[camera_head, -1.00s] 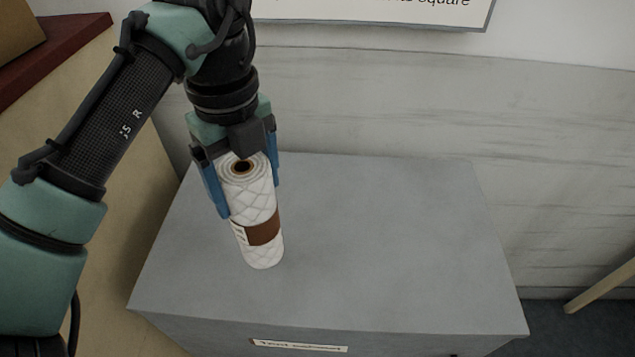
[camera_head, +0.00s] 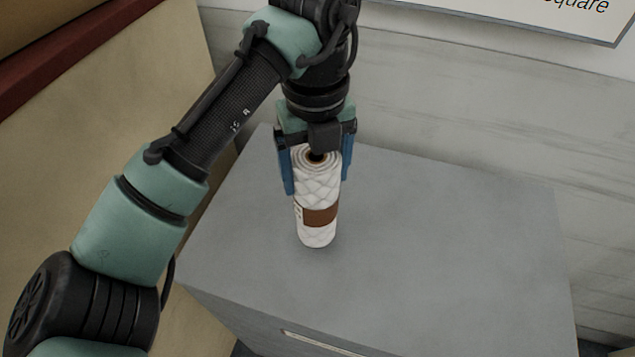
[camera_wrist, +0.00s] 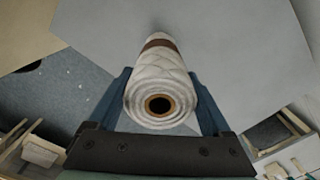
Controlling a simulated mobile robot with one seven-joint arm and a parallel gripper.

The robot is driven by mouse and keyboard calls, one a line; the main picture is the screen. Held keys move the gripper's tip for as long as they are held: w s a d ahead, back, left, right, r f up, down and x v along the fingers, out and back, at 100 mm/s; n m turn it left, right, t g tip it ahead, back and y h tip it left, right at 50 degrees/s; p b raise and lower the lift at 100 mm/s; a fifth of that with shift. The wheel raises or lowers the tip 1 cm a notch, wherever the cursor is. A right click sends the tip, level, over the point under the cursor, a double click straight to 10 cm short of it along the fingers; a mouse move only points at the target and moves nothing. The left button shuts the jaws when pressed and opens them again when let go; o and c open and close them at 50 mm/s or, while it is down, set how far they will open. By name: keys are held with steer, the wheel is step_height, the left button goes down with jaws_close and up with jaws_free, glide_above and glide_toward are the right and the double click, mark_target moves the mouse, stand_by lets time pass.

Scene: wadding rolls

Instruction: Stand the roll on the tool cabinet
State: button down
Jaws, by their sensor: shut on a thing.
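A white quilted wadding roll (camera_head: 317,191) with a brown band and a dark hollow core is upright over the tool cabinet (camera_head: 450,240). My gripper (camera_head: 316,185) is shut on its upper part, one blue finger on each side. In the wrist view the roll (camera_wrist: 160,85) points away between the fingers (camera_wrist: 160,110), its open end nearest the camera. The roll's lower end shows against the grey cabinet top; I cannot tell whether it touches.
The cabinet top is bare around the roll, with most free room to the right. A pale panel with a dark red top edge (camera_head: 90,55) stands close on the left. A wall (camera_head: 480,120) with a sign (camera_head: 540,12) is behind.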

steer(key=shift+f, duration=1.65)
steer(key=shift+f, duration=0.15)
jaws_free()
step_height(320, 180, up, 12)
steer(key=shift+r, duration=0.15)
